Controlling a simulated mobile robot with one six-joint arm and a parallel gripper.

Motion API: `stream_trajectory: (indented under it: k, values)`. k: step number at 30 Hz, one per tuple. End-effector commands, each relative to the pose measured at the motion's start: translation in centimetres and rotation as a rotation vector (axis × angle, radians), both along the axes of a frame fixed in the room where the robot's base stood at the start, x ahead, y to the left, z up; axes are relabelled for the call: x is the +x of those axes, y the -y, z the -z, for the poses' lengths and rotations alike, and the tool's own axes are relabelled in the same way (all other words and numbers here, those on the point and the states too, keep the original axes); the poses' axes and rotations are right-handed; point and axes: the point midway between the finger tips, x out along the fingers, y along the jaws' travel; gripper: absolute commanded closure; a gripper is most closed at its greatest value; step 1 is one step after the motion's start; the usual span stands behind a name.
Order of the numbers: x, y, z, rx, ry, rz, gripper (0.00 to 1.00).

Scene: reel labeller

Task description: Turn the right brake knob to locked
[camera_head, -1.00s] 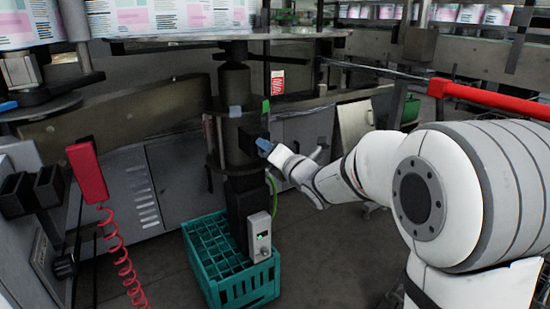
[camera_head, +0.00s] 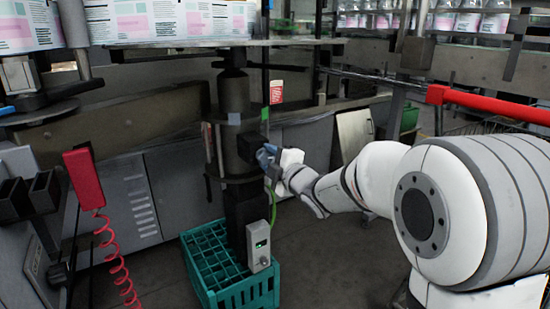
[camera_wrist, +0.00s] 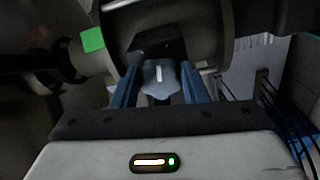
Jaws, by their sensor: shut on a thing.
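The right brake knob (camera_wrist: 159,80) is grey-blue with a white pointer line, on a dark block (camera_wrist: 155,47) on the side of a dark column. In the wrist view the pointer stands roughly upright in the picture. The two blue fingers of my gripper (camera_wrist: 160,92) are shut on the knob from both sides. In the head view my gripper (camera_head: 268,157) is at the column's right side, and the fingers mostly hide the knob. A green mark (camera_wrist: 92,40) shows to the knob's left in the wrist view, and a grey mark (camera_head: 234,118) is on the column's collar in the head view.
A teal crate (camera_head: 240,292) and a grey box with a small display (camera_head: 258,245) are below my gripper. A red handset (camera_head: 84,178) with a coiled cord hangs at left. A red bar (camera_head: 490,105) runs above my arm. Cables (camera_wrist: 285,115) show at right in the wrist view.

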Motion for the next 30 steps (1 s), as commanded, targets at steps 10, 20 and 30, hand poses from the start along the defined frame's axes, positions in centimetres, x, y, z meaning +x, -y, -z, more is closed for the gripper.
stream_trajectory:
  k: [10, 20, 30]
  values:
    - [0.11, -0.06, -0.56, 0.28, -0.175, -0.001, 0.83]
    - [0.06, -0.12, -0.56, 0.54, -0.351, -0.002, 0.83]
    - [0.02, -0.2, -0.53, 0.807, -0.531, -0.004, 0.83]
